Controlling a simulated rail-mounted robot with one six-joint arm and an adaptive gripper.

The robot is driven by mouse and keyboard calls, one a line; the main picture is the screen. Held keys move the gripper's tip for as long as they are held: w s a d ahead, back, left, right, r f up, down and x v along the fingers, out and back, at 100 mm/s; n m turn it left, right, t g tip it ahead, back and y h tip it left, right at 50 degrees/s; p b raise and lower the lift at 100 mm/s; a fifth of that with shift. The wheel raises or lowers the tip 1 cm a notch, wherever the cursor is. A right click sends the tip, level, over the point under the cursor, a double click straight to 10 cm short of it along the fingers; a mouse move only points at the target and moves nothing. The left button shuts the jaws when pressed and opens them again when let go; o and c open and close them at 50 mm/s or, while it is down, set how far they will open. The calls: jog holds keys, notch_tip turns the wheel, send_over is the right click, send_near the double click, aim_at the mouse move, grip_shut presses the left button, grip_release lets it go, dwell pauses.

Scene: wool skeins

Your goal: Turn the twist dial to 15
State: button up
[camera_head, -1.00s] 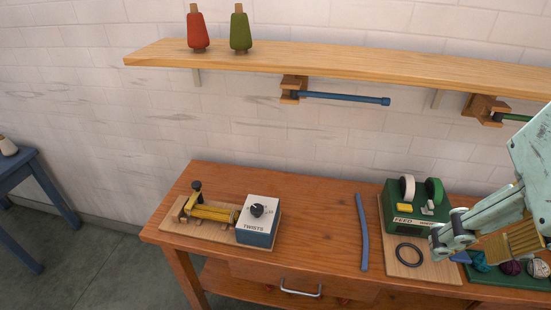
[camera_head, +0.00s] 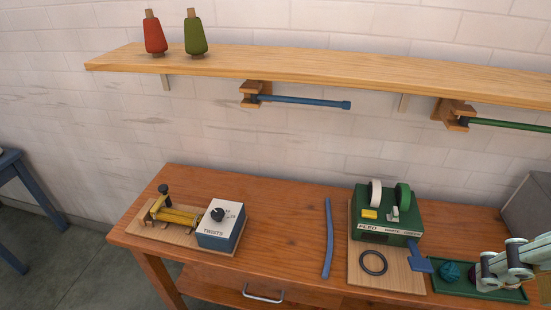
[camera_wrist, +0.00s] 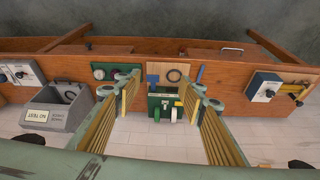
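The twist dial (camera_head: 218,214) is a black knob on the white top of a blue box marked TWISTS (camera_head: 221,231), at the left end of the wooden bench. The marks around the knob are too small to read. The box also shows at the right of the wrist view (camera_wrist: 262,82), with its dark knob (camera_wrist: 270,93). My gripper (camera_head: 502,268) is at the right end of the bench, over the green tray and far from the dial. In the wrist view its two yellow-ribbed fingers are wide apart with nothing between them (camera_wrist: 160,100).
A green FEED machine (camera_head: 388,212) stands on a board with a black ring (camera_head: 373,263) and a blue flat piece (camera_head: 419,259). A blue rod (camera_head: 327,238) lies mid-bench. The green tray (camera_head: 460,286) holds yarn balls. A grey NO TEST bin (camera_wrist: 58,108) and a shelf (camera_head: 300,68) are nearby.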

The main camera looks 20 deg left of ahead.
jog(key=w+a+f+n+g+p, duration=0.25)
jog(key=w+a+n, duration=0.5)
jog(key=a, duration=0.45)
jog(key=w+a+f+n+g+p, duration=0.1)
jog(key=w+a+f+n+p, duration=0.3)
jog(key=w+a+n, duration=0.5)
jog(key=w+a+f+n+g+p, duration=0.2)
jog(key=w+a+f+n+p, duration=0.3)
jog(key=a, duration=0.9)
jog(key=a+f+n, duration=0.1)
jog(key=a+n, duration=0.2)
jog(key=a, duration=0.4)
jog(key=a+f+n+t+b, duration=0.1)
jog(key=a+f+n, duration=0.1)
jog(key=a+n, duration=0.2)
jog(key=a+f+n+b, duration=0.1)
jog(key=a+n, duration=0.3)
jog(key=a, duration=0.6)
jog(key=shift+w+a+f, duration=0.15)
jog(key=shift+w+f, duration=0.25)
jog(key=shift+f, duration=0.35)
jog(key=shift+t, duration=0.25)
jog(key=shift+f, duration=0.1)
